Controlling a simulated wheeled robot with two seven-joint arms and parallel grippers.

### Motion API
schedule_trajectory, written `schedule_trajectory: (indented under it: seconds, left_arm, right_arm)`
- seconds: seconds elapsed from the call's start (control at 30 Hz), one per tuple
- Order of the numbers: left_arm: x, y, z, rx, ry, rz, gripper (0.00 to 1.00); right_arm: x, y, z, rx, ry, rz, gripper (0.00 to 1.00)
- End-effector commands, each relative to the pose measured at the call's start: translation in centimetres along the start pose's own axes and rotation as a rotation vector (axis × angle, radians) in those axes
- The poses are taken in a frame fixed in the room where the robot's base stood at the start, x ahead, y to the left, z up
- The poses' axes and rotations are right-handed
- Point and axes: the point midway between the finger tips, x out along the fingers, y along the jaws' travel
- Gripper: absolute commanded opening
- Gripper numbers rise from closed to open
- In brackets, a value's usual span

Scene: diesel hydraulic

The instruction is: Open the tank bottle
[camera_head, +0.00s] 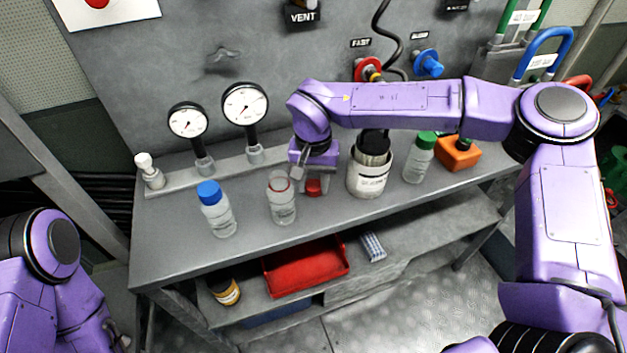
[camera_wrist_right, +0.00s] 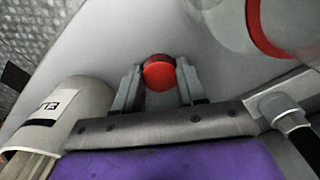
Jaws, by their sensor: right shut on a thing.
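My right gripper (camera_head: 308,180) is shut on a red cap (camera_head: 314,187), just right of an open clear bottle (camera_head: 282,203). In the right wrist view the red cap (camera_wrist_right: 159,73) sits between the two fingertips (camera_wrist_right: 158,85). The bottle stands upright on the bench with a red ring at its neck and no cap on it. Its red ring also shows in the right wrist view (camera_wrist_right: 262,28), apart from the held cap. Whether the cap touches the bench is unclear. My left gripper (camera_head: 120,340) shows only partly at the lower left, away from the bench; its fingers are unclear.
A blue-capped bottle (camera_head: 217,210) stands left of the open one. A white container (camera_head: 369,178) with dark contents, a green-capped bottle (camera_head: 419,158) and an orange block (camera_head: 458,153) stand to the right. Two gauges (camera_head: 245,105) rise behind. A red tray (camera_head: 305,267) lies on the lower shelf.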

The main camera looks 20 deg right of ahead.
Motion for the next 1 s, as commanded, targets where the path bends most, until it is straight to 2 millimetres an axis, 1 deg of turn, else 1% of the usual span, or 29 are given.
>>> schedule_trajectory:
  seconds: [0.37,0.4,0.43,0.47,0.77,0.87,0.97,1.0]
  left_arm:
    - [-0.2,0.0,-0.1,0.0,0.0,0.0,0.9]
    - [-0.2,0.0,-0.1,0.0,0.0,0.0,0.9]
    - [-0.1,0.0,-0.1,0.0,0.0,0.0,0.9]
    - [-0.1,0.0,-0.1,0.0,0.0,0.0,0.9]
    - [0.0,0.0,0.0,0.0,0.0,0.0,0.9]
    - [0.0,0.0,0.0,0.0,0.0,0.0,0.9]
    - [0.1,0.0,0.0,0.0,0.0,0.0,0.9]
    - [0.1,0.0,0.0,0.0,0.0,0.0,0.9]
  right_arm:
    - [0.5,0.0,0.0,0.0,0.0,-0.001,0.04]
    - [0.6,0.0,0.0,0.0,0.001,-0.002,0.53]
    - [0.6,0.0,0.0,0.0,0.001,-0.002,0.63]
    - [0.6,0.0,0.0,0.0,0.001,-0.002,0.66]
    - [0.4,0.0,0.0,0.0,0.002,-0.002,0.66]
    - [-1.0,-0.1,-0.1,0.001,0.005,-0.003,0.66]
    - [-3.5,-0.1,0.0,0.001,0.006,-0.004,0.66]
    - [-4.6,-0.1,-0.1,0.001,0.007,-0.004,0.66]
